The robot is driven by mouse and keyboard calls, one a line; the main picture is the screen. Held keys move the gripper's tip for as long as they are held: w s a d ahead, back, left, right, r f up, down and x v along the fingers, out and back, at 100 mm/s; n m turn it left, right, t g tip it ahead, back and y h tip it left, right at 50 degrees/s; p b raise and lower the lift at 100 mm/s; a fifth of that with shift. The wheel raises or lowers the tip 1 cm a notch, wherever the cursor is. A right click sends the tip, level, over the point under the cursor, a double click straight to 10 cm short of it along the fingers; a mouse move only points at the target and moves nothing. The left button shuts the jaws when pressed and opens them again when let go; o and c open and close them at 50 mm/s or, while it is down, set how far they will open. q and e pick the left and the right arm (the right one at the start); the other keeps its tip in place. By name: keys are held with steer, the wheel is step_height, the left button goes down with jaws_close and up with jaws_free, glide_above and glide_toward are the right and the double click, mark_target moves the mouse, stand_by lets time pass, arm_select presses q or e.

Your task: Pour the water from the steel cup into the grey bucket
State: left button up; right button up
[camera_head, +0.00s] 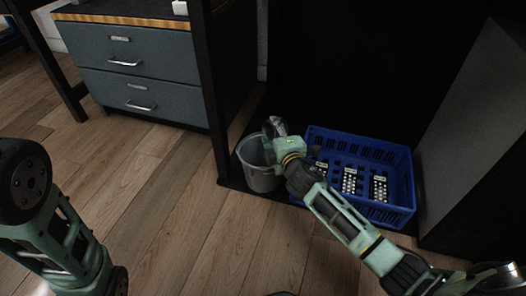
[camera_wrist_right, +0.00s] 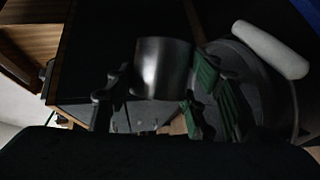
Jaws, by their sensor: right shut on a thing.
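The grey bucket (camera_head: 262,182) stands on the floor beside the dark table leg, upright with its mouth up. My right gripper (camera_head: 273,130) is over the bucket's mouth at its right side. In the right wrist view, the steel cup (camera_wrist_right: 163,68) sits between the fingers of my right gripper, which is shut on it. The bucket (camera_wrist_right: 268,95) shows just behind and right of the cup there, with a white roll-shaped grip on its handle. The cup is hard to make out in the head view, and its water cannot be seen. My left gripper is out of view; only my left arm shows.
A blue crate (camera_head: 400,213) holding dark pieces with white dots stands right of the bucket, under my right forearm. A grey drawer cabinet (camera_head: 150,62) stands at the back left. A dark panel (camera_head: 478,125) rises at the right. The wooden floor (camera_head: 165,215) in front is clear.

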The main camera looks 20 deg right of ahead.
steer(key=shift+a+r+n+b, duration=0.1)
steer(key=shift+r+n+b, duration=0.05)
steer(key=shift+n+b, duration=0.2)
steer(key=shift+t, duration=0.3)
